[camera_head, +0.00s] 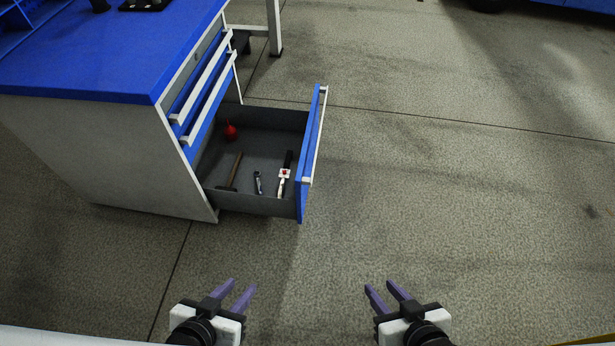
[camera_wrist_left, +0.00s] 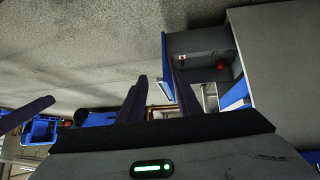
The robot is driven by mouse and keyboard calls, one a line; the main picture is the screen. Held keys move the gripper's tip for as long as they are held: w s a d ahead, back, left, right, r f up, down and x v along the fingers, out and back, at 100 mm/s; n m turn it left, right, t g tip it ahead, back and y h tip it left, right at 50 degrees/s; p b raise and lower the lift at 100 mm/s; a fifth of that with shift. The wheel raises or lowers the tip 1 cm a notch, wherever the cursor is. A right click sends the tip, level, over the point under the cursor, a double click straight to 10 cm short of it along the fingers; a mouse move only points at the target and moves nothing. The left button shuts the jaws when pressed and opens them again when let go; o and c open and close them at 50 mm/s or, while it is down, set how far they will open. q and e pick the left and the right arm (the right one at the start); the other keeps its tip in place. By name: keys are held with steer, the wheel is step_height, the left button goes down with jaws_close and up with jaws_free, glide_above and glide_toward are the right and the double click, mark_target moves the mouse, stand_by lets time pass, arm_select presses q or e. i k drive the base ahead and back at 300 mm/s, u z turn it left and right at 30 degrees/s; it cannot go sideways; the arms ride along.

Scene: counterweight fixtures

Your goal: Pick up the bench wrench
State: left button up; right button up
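An open drawer (camera_head: 255,204) holds several tools. A small dark-grey metal tool (camera_head: 258,183) lies in its middle and looks most like the bench wrench, but it is too small to be sure. A brown-handled hammer-like tool (camera_head: 234,168) lies to its left. A black and white tool with a red spot (camera_head: 284,174) lies to its right. My left gripper (camera_head: 242,284) is open and empty, in front of and below the drawer in the picture. My right gripper (camera_head: 379,285) is open and empty, farther right. The left wrist view shows the drawer (camera_wrist_left: 183,42) beyond the purple fingers.
A red round object (camera_head: 230,132) sits at the drawer's back left. The drawer's blue front panel (camera_head: 309,150) stands out to the right of the cabinet (camera_head: 130,150). The blue worktop (camera_head: 110,50) overhangs the cabinet. The grey floor (camera_head: 450,180) at right is clear.

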mark_target(286, 167)
steer(key=z, duration=0.85)
steer(key=i, duration=3.65)
steer(key=u, duration=4.65)
